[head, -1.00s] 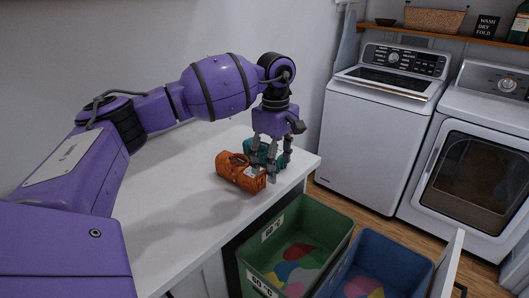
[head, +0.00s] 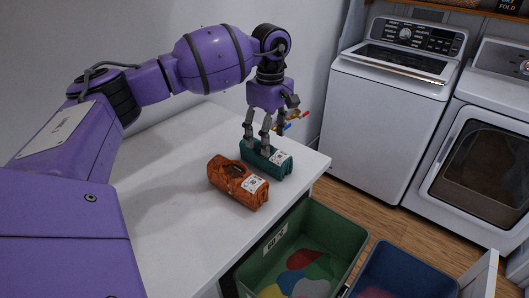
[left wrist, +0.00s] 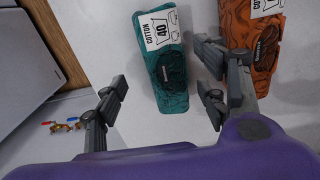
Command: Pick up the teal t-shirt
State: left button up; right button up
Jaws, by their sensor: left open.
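The teal t-shirt (head: 266,160) is a folded bundle with a white label, lying near the right end of the white counter. My left gripper (head: 258,140) points down at its back left end, its fingers spread; the fingers hide part of it. In the left wrist view the teal t-shirt (left wrist: 163,70) shows between the open fingers of my left gripper (left wrist: 163,95), with bare counter between it and the left finger. Its label reads COTTON 40. I cannot tell whether the fingers touch it. My right gripper is not in view.
An orange bundle (head: 238,183) lies close beside the t-shirt, near the right finger in the left wrist view (left wrist: 265,40). Green (head: 330,230) and blue (head: 420,275) bins stand below the counter's front edge. A washer (head: 380,110) and dryer (head: 485,160) stand right. Counter at left is clear.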

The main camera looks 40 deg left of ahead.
pick_arm(q)
jog(key=f, duration=0.4)
jog(key=f+p, duration=0.1)
jog(key=f, duration=0.1)
jog(key=shift+s+a+f, duration=0.2)
jog(key=shift+s+f, duration=0.15)
jog(key=c, duration=1.3)
